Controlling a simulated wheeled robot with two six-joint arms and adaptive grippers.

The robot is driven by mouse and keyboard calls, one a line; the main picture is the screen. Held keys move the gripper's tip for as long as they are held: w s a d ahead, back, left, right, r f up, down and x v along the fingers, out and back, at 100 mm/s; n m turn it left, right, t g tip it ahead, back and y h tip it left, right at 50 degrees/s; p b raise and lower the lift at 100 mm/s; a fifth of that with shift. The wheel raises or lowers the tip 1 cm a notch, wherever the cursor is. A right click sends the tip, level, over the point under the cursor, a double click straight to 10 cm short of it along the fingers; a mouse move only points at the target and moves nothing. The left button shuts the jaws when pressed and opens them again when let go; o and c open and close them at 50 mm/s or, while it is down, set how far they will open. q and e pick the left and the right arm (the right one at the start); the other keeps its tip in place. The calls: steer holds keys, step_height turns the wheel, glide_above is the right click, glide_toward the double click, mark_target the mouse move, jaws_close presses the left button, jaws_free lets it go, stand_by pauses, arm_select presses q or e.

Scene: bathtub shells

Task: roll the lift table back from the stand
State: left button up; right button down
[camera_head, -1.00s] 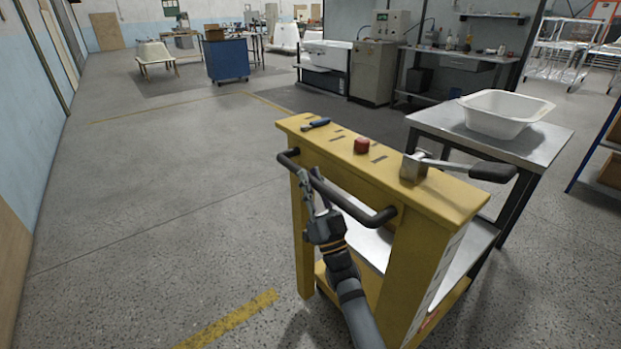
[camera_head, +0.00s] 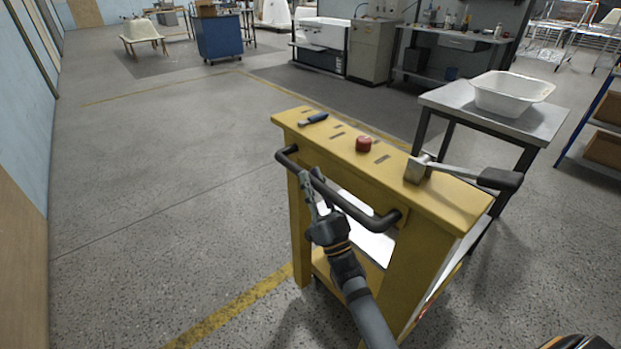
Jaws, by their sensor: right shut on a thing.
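The yellow lift table (camera_head: 440,205) stands in the middle right, with a black push bar (camera_head: 345,203) on its near side. On its top are a red button (camera_head: 363,144) and a lever with a black grip (camera_head: 498,179). Its pale platform shows only partly through the frame. My right gripper (camera_head: 314,190) is shut on the push bar, left of its middle. The metal stand (camera_head: 480,114) is beyond the lift table, with a white tub shell (camera_head: 510,93) on it. Floor shows between stand and table top. My left gripper is out of view.
Open floor (camera_head: 160,210) spreads to the left, with a yellow floor line (camera_head: 235,308). A shelf rack (camera_head: 603,130) stands at the right edge. A blue cabinet (camera_head: 219,37) and workbenches are far back.

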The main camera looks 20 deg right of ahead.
steer(key=shift+d+r, duration=0.1)
steer(key=shift+d, duration=0.1)
steer(key=c, duration=1.2)
jaws_free()
steer(key=shift+w, duration=0.1)
steer(key=shift+o, duration=0.2)
steer(key=v, duration=1.2)
